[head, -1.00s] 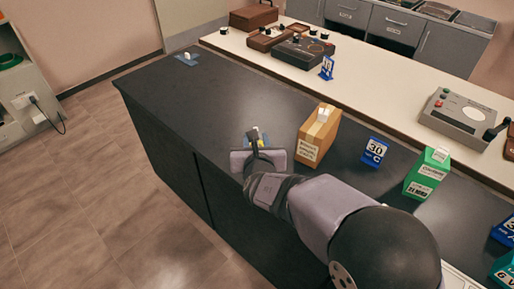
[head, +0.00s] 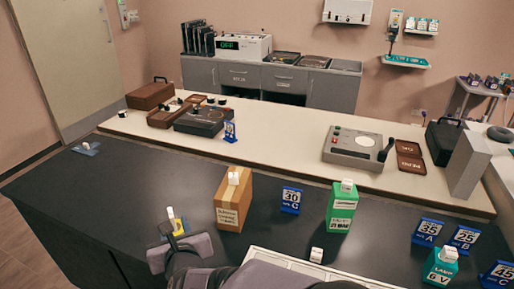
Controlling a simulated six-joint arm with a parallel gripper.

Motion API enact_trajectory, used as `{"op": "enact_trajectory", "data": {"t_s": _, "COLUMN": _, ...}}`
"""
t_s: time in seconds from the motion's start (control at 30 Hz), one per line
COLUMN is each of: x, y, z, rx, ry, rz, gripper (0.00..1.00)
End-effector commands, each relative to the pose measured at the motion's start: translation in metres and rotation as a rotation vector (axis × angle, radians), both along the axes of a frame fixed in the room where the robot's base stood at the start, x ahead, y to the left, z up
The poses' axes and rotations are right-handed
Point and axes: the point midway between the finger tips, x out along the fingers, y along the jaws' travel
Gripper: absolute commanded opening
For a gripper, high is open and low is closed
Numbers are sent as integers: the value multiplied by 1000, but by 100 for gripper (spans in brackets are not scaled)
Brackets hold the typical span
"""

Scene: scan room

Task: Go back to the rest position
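My gripper (head: 172,238) is at the lower left of the head view, over the dark counter (head: 130,190). It is left of and nearer than the cardboard box (head: 232,205). A small item with a blue base, a yellow part and a white top (head: 176,222) shows just beyond the fingertips. I cannot tell whether the fingers touch it. The fingers are small and partly hidden by the gripper body, so their opening is unclear.
Right of the box stand a blue 30 C sign (head: 291,200), a green carton (head: 341,210) and several more signs. A white tray (head: 262,254) lies at the front. A pale counter behind holds a grey device (head: 356,148). The dark counter's left part is mostly clear.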

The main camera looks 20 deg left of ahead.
Motion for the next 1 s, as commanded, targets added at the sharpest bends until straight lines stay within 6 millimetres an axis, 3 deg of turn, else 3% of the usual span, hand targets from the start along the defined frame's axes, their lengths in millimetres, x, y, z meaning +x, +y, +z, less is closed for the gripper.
{"op": "enact_trajectory", "data": {"t_s": 0.17, "x": 30, "y": -31, "z": 6, "rx": 39, "ry": 63, "rz": -127, "gripper": 29}}
{"op": "enact_trajectory", "data": {"t_s": 0.27, "x": 58, "y": -68, "z": 10, "rx": 88, "ry": 133, "rz": -273, "gripper": 29}}
{"op": "enact_trajectory", "data": {"t_s": 0.43, "x": 107, "y": -161, "z": 14, "rx": 219, "ry": 288, "rz": -619, "gripper": 29}}
{"op": "enact_trajectory", "data": {"t_s": 0.6, "x": 131, "y": -271, "z": 12, "rx": 400, "ry": 445, "rz": -1023, "gripper": 29}}
{"op": "enact_trajectory", "data": {"t_s": 0.77, "x": 120, "y": -380, "z": 8, "rx": 631, "ry": 586, "rz": -1463, "gripper": 29}}
{"op": "enact_trajectory", "data": {"t_s": 0.9, "x": 83, "y": -459, "z": 3, "rx": 881, "ry": 690, "rz": -1862, "gripper": 29}}
{"op": "enact_trajectory", "data": {"t_s": 1.0, "x": 47, "y": -499, "z": 0, "rx": 1081, "ry": 747, "rz": -2140, "gripper": 29}}
